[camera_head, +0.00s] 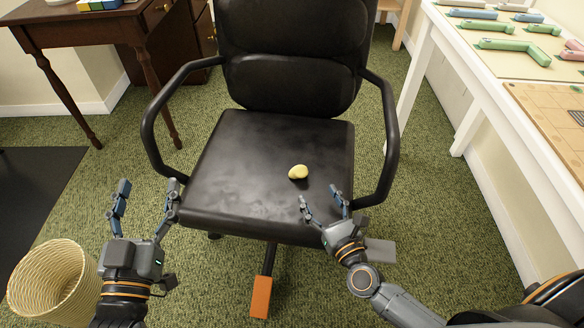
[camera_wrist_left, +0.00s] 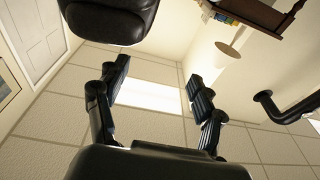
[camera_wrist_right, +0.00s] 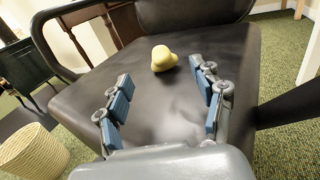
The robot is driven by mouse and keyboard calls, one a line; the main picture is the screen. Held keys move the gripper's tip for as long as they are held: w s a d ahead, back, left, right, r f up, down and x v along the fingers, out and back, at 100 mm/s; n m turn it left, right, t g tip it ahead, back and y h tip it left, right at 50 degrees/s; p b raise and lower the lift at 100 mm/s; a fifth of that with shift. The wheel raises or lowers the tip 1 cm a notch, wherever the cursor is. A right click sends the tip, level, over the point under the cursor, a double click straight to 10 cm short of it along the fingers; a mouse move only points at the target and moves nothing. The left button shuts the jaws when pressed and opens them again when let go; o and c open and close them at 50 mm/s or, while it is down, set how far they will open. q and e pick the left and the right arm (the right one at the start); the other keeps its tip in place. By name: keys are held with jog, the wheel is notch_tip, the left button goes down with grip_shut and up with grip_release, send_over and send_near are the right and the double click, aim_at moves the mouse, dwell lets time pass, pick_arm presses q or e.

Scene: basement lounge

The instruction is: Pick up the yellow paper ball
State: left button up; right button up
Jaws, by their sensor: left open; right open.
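The yellow paper ball (camera_head: 298,172) rests on the black seat of the office chair (camera_head: 240,150), right of the seat's middle. It looks lumpy, and it also shows in the right wrist view (camera_wrist_right: 164,58). My right gripper (camera_head: 322,198) is open and empty at the seat's front edge, just short of the ball. In the right wrist view the ball lies beyond and between the spread fingers, apart from them. My left gripper (camera_head: 146,200) is open and empty, left of the chair's front edge. The left wrist view shows its spread fingers (camera_wrist_left: 158,95) against the ceiling, without the ball.
The chair's armrests (camera_head: 152,125) rise on both sides of the seat. A wicker basket (camera_head: 52,285) stands on the green carpet at the lower left. A wooden desk (camera_head: 95,32) is at the back left. A white table (camera_head: 470,60) with green and blue pieces runs along the right.

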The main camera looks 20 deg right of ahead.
aim_at(301, 170)
jog(key=w, duration=0.4)
jog(key=w+a, duration=0.1)
jog(key=w, duration=0.3)
jog(key=w+a, duration=0.1)
jog(key=w, duration=0.3)
jog(key=c, duration=0.9)
jog(key=shift+o, duration=0.2)
